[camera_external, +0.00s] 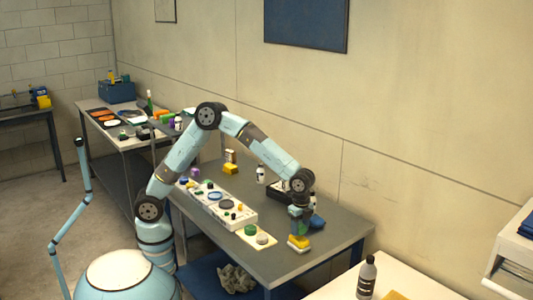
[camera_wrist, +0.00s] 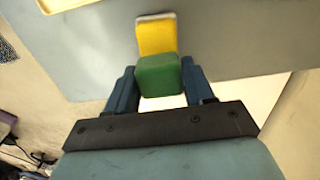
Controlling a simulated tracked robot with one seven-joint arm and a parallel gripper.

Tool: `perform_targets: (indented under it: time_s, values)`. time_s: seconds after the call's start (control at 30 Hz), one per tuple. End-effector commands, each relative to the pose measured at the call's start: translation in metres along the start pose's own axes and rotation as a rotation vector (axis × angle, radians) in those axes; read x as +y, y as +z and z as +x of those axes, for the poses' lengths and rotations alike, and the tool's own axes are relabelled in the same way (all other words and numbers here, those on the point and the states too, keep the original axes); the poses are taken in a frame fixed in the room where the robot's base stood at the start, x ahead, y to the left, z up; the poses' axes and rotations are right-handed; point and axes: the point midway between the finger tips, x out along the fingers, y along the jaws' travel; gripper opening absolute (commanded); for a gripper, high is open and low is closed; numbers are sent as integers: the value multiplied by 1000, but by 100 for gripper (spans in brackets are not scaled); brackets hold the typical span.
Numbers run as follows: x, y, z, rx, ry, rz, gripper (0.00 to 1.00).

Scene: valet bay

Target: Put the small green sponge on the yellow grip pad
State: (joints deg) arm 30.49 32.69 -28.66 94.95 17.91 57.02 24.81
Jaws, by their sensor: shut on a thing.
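My gripper (camera_wrist: 158,70) is shut on the small green sponge (camera_wrist: 158,77), with a dark blue finger on each side of it. A yellow block-like piece with a pale edge (camera_wrist: 155,34) shows just beyond the sponge in the wrist view; it looks like the yellow grip pad. In the external view my gripper (camera_external: 301,226) points down at the table's near right part, right above this yellow piece (camera_external: 298,243). The sponge overlaps the yellow piece in the wrist view; I cannot tell whether they touch.
The grey table (camera_external: 285,262) has bare room around the yellow piece. To its left lie a cream board (camera_external: 246,236) with round pieces and a long white panel. A white bottle (camera_external: 260,174) stands farther back.

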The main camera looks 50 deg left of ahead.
Motion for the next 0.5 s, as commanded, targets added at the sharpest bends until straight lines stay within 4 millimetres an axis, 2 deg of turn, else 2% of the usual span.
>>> perform_targets:
  time_s: [0.17,0.5]
  values:
    - [0,0,20,-1,0,2,24]
    - [0,0,22,-1,0,1,24]
